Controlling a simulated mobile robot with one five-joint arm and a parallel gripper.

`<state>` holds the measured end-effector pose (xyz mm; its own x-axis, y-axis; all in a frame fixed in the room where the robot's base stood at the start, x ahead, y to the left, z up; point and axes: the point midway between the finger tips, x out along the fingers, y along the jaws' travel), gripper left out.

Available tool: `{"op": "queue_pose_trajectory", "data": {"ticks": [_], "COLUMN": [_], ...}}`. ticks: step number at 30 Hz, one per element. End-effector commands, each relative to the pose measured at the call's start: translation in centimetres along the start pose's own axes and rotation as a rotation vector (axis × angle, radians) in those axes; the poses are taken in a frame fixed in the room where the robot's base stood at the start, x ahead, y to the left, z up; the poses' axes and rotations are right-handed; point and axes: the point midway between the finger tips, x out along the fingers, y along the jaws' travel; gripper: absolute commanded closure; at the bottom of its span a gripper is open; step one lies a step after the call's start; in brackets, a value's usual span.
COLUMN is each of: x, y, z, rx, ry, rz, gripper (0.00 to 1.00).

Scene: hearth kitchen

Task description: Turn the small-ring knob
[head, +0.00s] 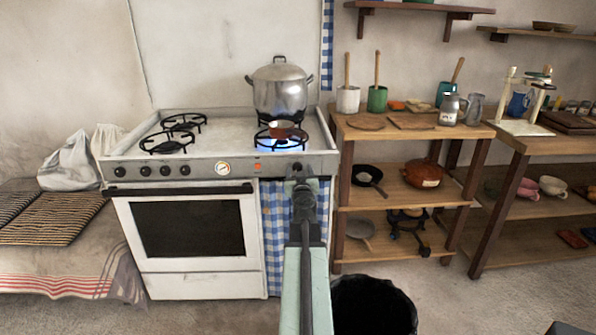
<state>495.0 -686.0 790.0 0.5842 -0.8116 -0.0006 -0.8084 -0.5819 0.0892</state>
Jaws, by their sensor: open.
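The white stove (188,214) stands against the wall, with a grey control panel along its front. Several dark knobs sit at the panel's left, including one knob (185,170) nearest the white round dial (222,168). No readable label shows which knob is for the small ring. My gripper (299,172) is open in front of the panel's right end and hides part of it. I cannot tell whether it touches anything there. The front right burner (296,142) has a blue flame, with a small brown pan (281,129) over it.
A large lidded pot (280,90) stands on the back right burner. A blue checked curtain (273,235) hangs below the panel's right end. A black bin (372,304) stands on the floor at right of my arm. Wooden shelves (400,197) stand right of the stove.

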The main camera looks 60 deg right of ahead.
Motion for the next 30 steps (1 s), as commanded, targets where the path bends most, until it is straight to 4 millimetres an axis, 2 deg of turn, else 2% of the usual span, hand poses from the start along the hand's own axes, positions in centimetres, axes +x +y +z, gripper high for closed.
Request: {"op": "queue_pose_trajectory", "data": {"ticks": [8, 9, 12, 15, 16, 23, 30], "x": [0.46, 0.45, 0.45, 0.46, 0.09, 0.44, 0.49], "y": [-0.34, -0.36, -0.34, -0.29, 0.58, 0.2, 0.27], "z": [-0.03, -0.03, -0.03, -0.02, 0.05, 0.02, 0.01], "rx": [0.0, 0.0, 0.0, 0.0, 0.0, 0.022, 0.138], "ry": [0.001, 0.001, 0.001, 0.001, -0.001, 0.0, 0.0], "rz": [-0.006, -0.006, -0.006, -0.006, 0.007, 0.0, 0.001], "gripper": [0.43, 0.49, 0.76, 1.0, 1.0, 1.0, 1.0]}}
